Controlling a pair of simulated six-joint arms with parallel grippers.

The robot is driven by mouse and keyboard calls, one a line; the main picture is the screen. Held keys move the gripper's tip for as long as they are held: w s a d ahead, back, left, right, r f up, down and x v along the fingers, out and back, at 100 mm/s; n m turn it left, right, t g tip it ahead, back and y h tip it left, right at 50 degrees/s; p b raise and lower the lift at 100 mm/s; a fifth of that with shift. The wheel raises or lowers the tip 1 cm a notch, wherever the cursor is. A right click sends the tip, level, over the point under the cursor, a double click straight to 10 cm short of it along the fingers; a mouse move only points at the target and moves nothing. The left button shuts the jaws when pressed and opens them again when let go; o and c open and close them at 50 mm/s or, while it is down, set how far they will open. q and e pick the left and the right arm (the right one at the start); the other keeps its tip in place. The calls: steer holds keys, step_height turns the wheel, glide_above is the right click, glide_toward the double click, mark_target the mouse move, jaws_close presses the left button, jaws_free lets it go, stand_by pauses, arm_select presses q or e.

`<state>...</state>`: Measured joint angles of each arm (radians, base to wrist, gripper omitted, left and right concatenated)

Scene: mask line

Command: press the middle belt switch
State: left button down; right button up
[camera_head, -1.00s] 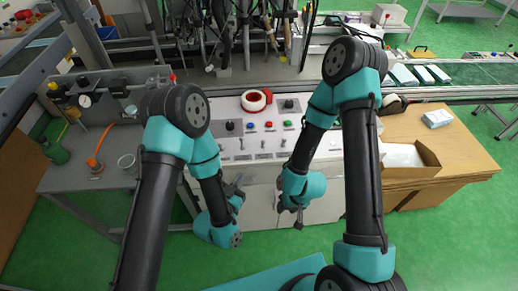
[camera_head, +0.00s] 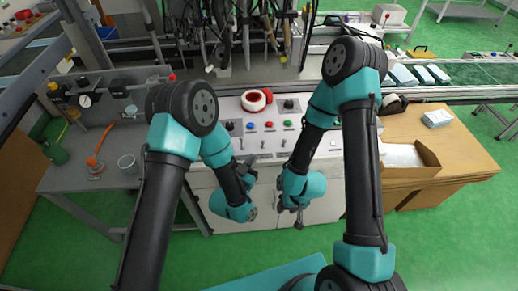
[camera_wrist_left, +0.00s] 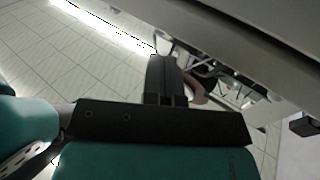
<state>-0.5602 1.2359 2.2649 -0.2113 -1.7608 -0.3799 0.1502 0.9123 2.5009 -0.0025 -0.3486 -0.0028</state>
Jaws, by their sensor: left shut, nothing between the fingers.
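The white control panel (camera_head: 312,147) stands in front of me with a row of small upright lever switches along its lower part. The middle lever switch (camera_head: 262,144) is between a left lever (camera_head: 241,144) and a right one (camera_head: 283,142). My left gripper (camera_head: 246,168) is shut and empty, just below the panel's front edge, left of the middle lever and apart from it. In the left wrist view its dark fingers (camera_wrist_left: 167,80) are together. My right gripper (camera_head: 298,218) hangs low before the cabinet front; its jaws are too small to read.
Blue, red (camera_head: 268,125) and green buttons sit above the levers, with a large red button (camera_head: 255,100) behind. A grey side table (camera_head: 75,176) is left and a wooden desk (camera_head: 450,155) right. Hanging tools and cables are behind the panel.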

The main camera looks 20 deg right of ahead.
mark_target(263, 144)
arm_select(q)
steer(key=x, duration=0.5)
steer(key=shift+w+d, duration=0.25)
steer(key=shift+a+r, duration=0.1)
